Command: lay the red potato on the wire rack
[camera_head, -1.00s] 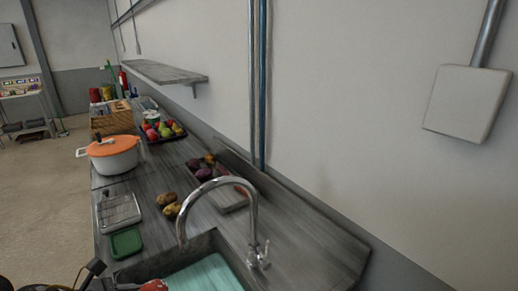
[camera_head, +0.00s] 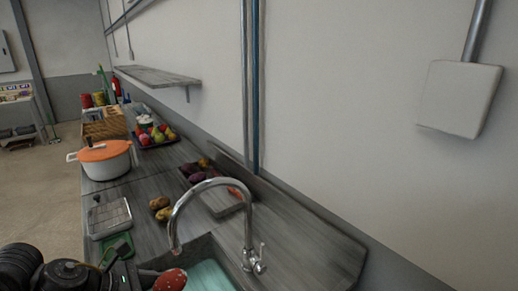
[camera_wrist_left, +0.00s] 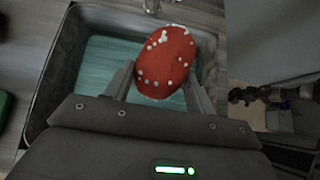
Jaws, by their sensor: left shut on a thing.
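The red potato (camera_wrist_left: 166,62), red with pale spots, is held between the fingers of my left gripper (camera_wrist_left: 160,85). In the head view the potato (camera_head: 171,280) shows at the bottom edge, over the near side of the sink, with my left gripper (camera_head: 150,277) beside it. The wire rack (camera_head: 108,217) lies flat on the counter at the left, ahead of the gripper, and looks empty. My right gripper is not in view.
The sink (camera_wrist_left: 62,70) with a teal bottom lies below the potato. A tall curved faucet (camera_head: 202,181) rises over it. A green sponge-like block (camera_head: 117,246) lies between gripper and rack.

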